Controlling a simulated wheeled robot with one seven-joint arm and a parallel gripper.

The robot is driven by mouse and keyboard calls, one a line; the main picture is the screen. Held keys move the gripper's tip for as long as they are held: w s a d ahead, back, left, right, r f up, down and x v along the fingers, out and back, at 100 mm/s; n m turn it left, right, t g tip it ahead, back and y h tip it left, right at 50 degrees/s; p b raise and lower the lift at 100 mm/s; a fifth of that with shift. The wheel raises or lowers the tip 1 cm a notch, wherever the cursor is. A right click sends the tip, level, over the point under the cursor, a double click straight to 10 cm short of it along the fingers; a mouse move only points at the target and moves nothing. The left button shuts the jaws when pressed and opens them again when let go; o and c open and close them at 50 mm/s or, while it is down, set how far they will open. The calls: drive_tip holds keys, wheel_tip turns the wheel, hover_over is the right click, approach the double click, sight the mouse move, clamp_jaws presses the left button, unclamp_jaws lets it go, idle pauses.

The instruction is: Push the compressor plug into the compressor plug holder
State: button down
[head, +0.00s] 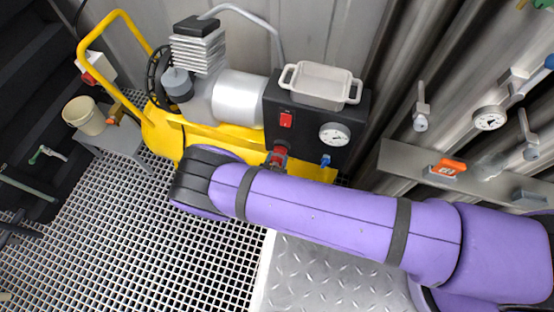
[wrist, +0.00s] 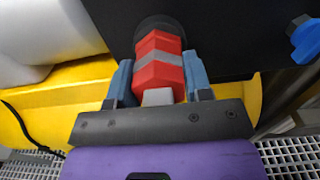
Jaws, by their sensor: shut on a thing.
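The compressor plug (wrist: 158,78) is a red faceted piece with a grey band and a pale end towards me. My gripper (wrist: 159,62) has its blue-grey fingers shut on both sides of it. The plug's far end meets a dark round ring on the black panel, which looks like the compressor plug holder (wrist: 160,21). The plug is in line with it and touches or enters it; how deep I cannot tell. In the head view the red plug (head: 278,155) shows low on the panel, partly hidden by my purple arm.
The yellow compressor cart (head: 210,138) carries the black panel (head: 300,140) with a red switch (head: 287,119), a gauge (head: 334,134) and a blue fitting (head: 325,161). A light tray (head: 320,83) stands on top. A wall with valves is at right; grated floor is open at left.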

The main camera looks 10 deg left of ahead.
drive_tip(key=shift+w, duration=0.15)
drive_tip(key=shift+c, duration=2.3)
unclamp_jaws()
drive_tip(key=s, duration=1)
drive_tip(key=shift+s+a, duration=0.4)
drive_tip(key=shift+s, duration=0.1)
